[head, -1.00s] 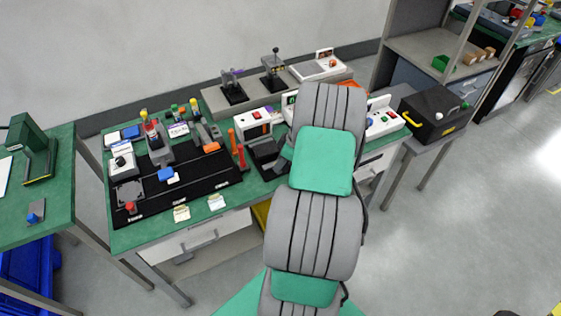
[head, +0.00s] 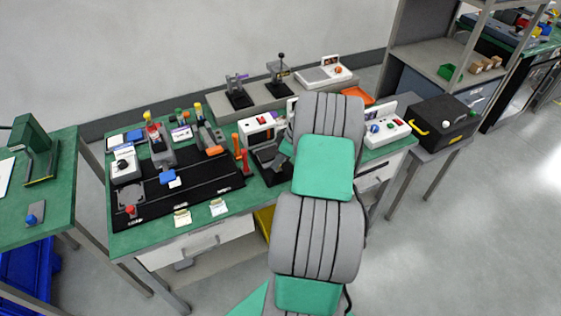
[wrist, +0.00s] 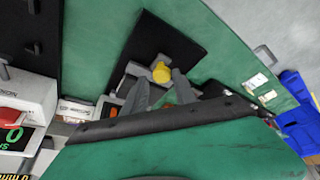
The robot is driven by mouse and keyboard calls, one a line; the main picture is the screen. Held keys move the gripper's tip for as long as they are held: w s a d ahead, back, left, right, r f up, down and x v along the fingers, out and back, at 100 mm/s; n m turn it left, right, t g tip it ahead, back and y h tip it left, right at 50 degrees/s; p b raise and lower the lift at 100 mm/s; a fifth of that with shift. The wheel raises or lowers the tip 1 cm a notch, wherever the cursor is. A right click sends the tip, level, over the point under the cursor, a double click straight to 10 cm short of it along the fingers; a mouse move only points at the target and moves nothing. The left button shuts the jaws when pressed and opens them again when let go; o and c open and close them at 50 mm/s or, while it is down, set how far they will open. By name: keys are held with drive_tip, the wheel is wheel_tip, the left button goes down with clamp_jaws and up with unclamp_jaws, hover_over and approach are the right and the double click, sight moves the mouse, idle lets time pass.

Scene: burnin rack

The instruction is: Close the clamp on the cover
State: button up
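I see no contact. In the head view my arm hides most of this spot; a black fixture (head: 270,163) shows at its left edge. I cannot make out the cover itself.
Red-orange upright handles (head: 240,150) stand left of the black fixture. A white unit with a red switch (head: 260,126) is behind it. A black tray board (head: 205,188) with several devices fills the table's left side. A white control box (head: 385,128) stands right of my arm.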

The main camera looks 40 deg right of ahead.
drive_tip(key=o, duration=0.3)
drive_tip(key=shift+s, duration=0.1)
drive_tip(key=b+v, duration=0.1)
drive_tip(key=v, duration=0.6)
drive_tip(key=shift+s+d+r, duration=0.1)
drive_tip(key=shift+r, duration=0.25)
